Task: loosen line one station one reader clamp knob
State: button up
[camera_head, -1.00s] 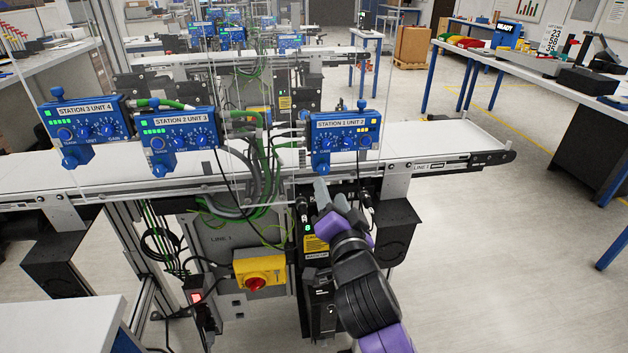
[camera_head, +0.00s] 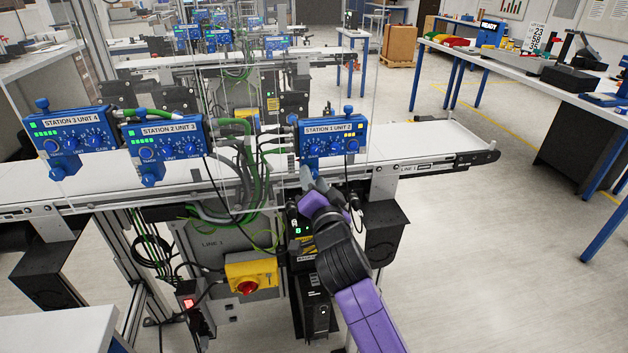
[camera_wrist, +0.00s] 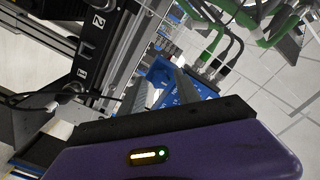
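The station one reader (camera_head: 333,138) is a blue box labelled "STATION 1 UNIT 2", mounted above line one's belt. It has a blue knob (camera_head: 348,111) on top and another at its lower left, partly hidden by my gripper. I cannot tell which is the clamp knob. My gripper (camera_head: 309,178) is just below the reader's lower left, pointing up at it. In the wrist view, the two grey fingers of my gripper (camera_wrist: 163,93) stand apart, with the blue reader (camera_wrist: 207,87) beyond and between them. Contact with a knob cannot be made out.
Two similar blue readers, station 2 (camera_head: 166,145) and station 3 (camera_head: 70,140), stand to the left. Green and grey cables hang beside the station one reader. Below are a yellow switch box (camera_head: 251,274) and a black bracket (camera_head: 388,232). The belt's right end (camera_head: 440,140) is clear.

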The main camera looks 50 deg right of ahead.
grip_shut()
jog(key=shift+n, duration=0.3)
jog(key=n+p, duration=0.3)
jog(key=n, duration=1)
jog(key=shift+r+n, duration=0.15)
jog(key=shift+n, duration=0.15)
jog(key=n+p, duration=0.2)
jog(key=n, duration=0.3)
jog(key=shift+n, duration=0.4)
